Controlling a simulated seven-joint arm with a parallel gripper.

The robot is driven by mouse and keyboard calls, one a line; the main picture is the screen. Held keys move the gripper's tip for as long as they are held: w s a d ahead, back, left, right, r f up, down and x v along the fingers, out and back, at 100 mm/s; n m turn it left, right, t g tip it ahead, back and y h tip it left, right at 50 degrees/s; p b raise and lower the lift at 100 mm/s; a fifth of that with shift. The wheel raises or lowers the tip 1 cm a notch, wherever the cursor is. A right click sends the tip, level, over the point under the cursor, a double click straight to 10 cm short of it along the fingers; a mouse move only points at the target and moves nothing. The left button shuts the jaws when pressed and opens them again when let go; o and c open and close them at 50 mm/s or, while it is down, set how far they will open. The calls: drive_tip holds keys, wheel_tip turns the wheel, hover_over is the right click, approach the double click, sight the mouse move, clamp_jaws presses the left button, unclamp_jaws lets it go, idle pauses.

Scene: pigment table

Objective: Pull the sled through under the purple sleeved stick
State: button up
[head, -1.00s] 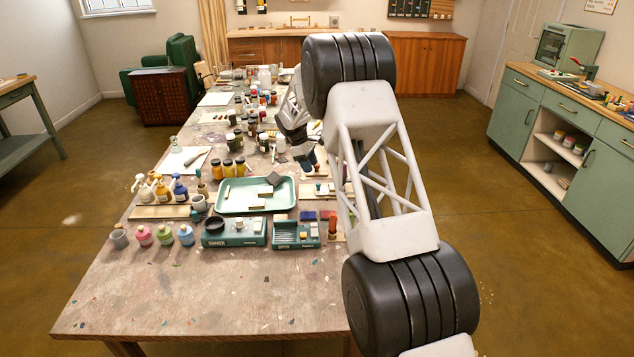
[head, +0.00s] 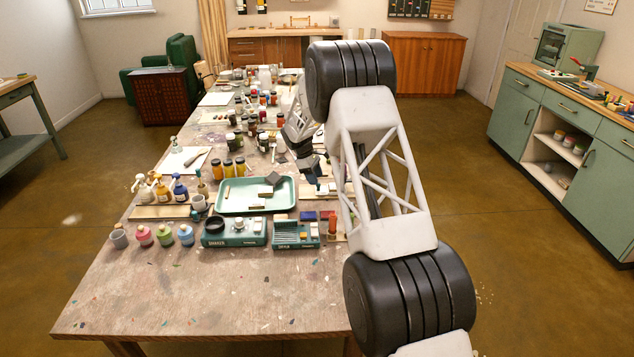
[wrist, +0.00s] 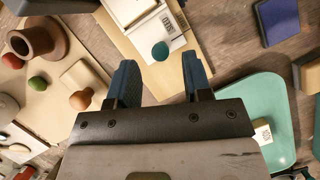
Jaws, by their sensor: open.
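My gripper (wrist: 160,78) is open and points down in the wrist view, with nothing between its two blue fingers. In the head view my gripper (head: 316,182) hangs low over the table to the right of the teal tray. Just beyond the fingertips, a small teal round top (wrist: 160,51) stands over a pale board (wrist: 134,47). A white piece with dark lines (wrist: 162,24) lies behind it on the board. I cannot tell whether any of these is the sled. I cannot make out a purple sleeved stick in either view; my arm hides part of the table.
The teal tray (head: 222,209) lies left of the gripper, and also shows in the wrist view (wrist: 262,88). A dark blue pad (wrist: 278,20) is at upper right there. Pots and round knobs crowd the left. The table's near part (head: 210,300) is clear.

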drive_tip(key=shift+x, duration=1.2)
clamp_jaws()
